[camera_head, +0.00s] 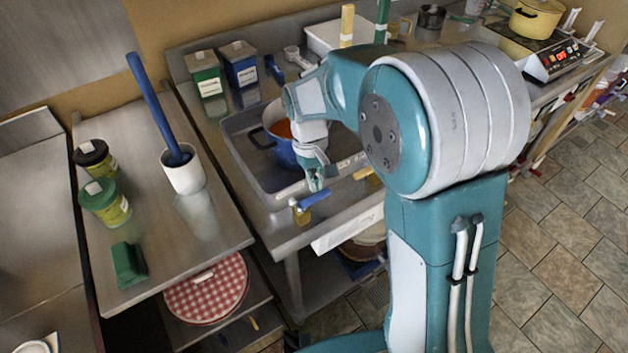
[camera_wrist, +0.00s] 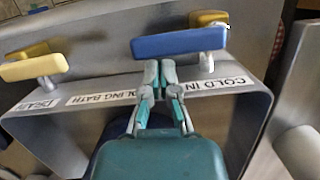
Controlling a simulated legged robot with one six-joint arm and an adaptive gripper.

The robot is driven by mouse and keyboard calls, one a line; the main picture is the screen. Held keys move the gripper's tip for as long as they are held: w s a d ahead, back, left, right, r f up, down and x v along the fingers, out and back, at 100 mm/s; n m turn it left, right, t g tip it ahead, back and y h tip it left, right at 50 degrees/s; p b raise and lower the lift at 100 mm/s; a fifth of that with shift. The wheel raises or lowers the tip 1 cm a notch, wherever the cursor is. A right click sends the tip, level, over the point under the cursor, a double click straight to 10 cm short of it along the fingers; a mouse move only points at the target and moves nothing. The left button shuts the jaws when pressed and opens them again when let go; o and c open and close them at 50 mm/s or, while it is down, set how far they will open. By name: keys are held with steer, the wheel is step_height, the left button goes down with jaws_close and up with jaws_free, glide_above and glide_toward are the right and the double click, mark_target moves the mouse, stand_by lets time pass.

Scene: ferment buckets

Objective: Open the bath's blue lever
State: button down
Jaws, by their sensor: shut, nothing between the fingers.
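The bath's blue lever (camera_wrist: 180,42) lies crosswise near the top of the wrist view, roughly parallel to the labelled rim. Its brass valve (camera_wrist: 208,17) is at its right end, near the "COLD IN" label. In the head view the blue lever (camera_head: 315,202) is at the front edge of the steel bath (camera_head: 243,168), beside a brass fitting. My gripper (camera_wrist: 158,70) is shut and empty. Its fingertips are just short of the blue lever, near its left half; I cannot tell if they touch. In the head view my gripper (camera_head: 316,183) is just above the lever.
A cream lever (camera_wrist: 35,67) on another brass valve is to the left, near the drain label. A blue pot (camera_head: 281,150) stands in the bath. A white cup (camera_head: 183,171) with a blue-handled tool stands on the left bench. Tiled floor (camera_head: 560,230) is open at right.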

steer(key=shift+s+d+m, duration=0.2)
steer(key=shift+d+m, duration=0.05)
steer(key=shift+m, duration=0.25)
steer(key=shift+s+d+m+y, duration=0.2)
steer(key=shift+s+m, duration=0.05)
steer(key=shift+m, duration=0.35)
steer(key=shift+s+d+m+y, duration=0.2)
steer(key=shift+m, duration=0.4)
steer(key=s+m, duration=0.1)
steer(key=m, duration=0.1)
steer(key=s+m+y, duration=0.1)
steer(key=m, duration=0.1)
steer(key=shift+d+m, duration=0.3)
steer(key=shift+d, duration=0.1)
steer(key=m, duration=0.1)
steer(key=s+m, duration=0.1)
steer(key=shift+s+m+y, duration=0.25)
steer(key=shift+m+y, duration=0.05)
steer(key=s+m, duration=0.1)
steer(key=m, duration=0.1)
steer(key=shift+s+m+t+y, duration=0.15)
steer(key=shift+m+t+y, duration=0.15)
steer(key=m, duration=0.1)
steer(key=s+m, duration=0.1)
steer(key=shift+s+a+m+t, duration=0.1)
steer(key=shift+a+m+t, duration=0.2)
steer(key=shift+a, duration=0.05)
steer(key=shift+s, duration=0.15)
steer(key=shift+s+a, duration=0.15)
